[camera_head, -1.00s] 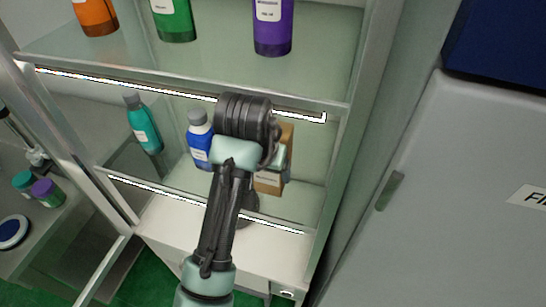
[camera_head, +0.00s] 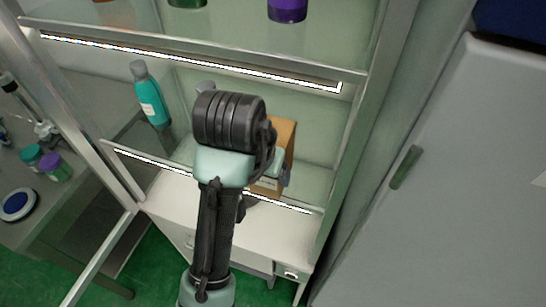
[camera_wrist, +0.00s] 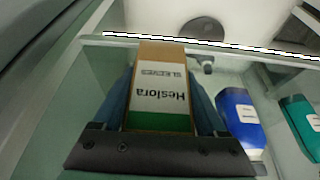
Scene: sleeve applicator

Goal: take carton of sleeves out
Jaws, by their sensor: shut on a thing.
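The carton of sleeves (camera_wrist: 160,95) is brown with a white label, reading "Heslora" and "SLEEVES", and a green band. In the wrist view it sits between the two blue fingers of my gripper (camera_wrist: 160,100), which is shut on it. In the head view the carton (camera_head: 286,140) shows just right of my wrist, at the lower shelf of the glass cabinet (camera_head: 312,205). My arm hides part of the carton and most of my gripper there. I cannot tell whether the carton still touches the shelf.
A blue bottle (camera_wrist: 240,118) stands beside the gripper in the wrist view. A teal bottle (camera_head: 150,95) stands farther left. Lit shelf edges (camera_head: 190,62) run above and below the opening. The cabinet's right post (camera_head: 345,140) is close to the carton.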

